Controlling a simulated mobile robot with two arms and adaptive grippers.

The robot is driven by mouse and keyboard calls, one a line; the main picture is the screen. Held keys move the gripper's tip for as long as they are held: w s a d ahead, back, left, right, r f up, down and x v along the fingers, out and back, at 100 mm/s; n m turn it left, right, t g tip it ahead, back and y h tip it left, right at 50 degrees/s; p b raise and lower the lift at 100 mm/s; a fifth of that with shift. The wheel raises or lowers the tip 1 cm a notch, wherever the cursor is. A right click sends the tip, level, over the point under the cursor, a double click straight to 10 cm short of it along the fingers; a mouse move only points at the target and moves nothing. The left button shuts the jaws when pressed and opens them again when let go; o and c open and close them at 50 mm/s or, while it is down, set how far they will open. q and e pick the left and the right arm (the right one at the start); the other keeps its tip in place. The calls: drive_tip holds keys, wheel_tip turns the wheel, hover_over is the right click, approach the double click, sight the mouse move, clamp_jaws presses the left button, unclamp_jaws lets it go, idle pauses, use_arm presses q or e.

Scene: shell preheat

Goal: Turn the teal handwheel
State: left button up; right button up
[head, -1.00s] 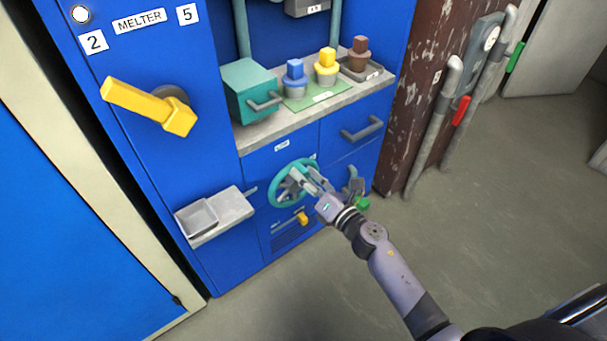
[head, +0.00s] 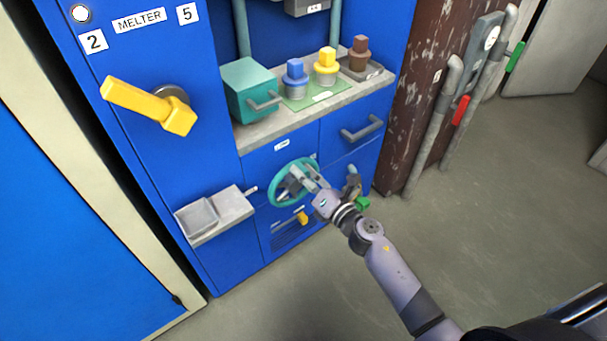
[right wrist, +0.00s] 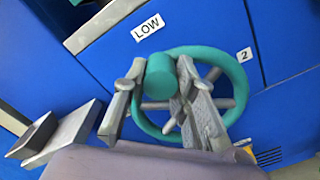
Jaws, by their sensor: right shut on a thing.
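The teal handwheel (head: 272,190) is on the lower front of the blue melter cabinet. In the right wrist view its teal rim (right wrist: 238,82) and grey spokes show, with a short teal knob (right wrist: 160,76) standing out from the rim at the upper left. My right gripper (head: 304,177) is at the upper right part of the wheel in the head view. In the right wrist view its two fingers (right wrist: 158,84) stand on either side of the knob and are shut on it. The fingers hide part of the rim and spokes. My left gripper is not in view.
A "LOW" label (right wrist: 148,27) and a "2" label (right wrist: 244,55) are near the wheel. A grey shelf with a tray (head: 198,217) juts out to its left. A drawer handle (head: 362,131) is above right, and a yellow lever (head: 302,218) is below. Open floor lies to the right.

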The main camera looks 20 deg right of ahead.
clamp_jaws()
drive_tip(key=shift+d, duration=0.15)
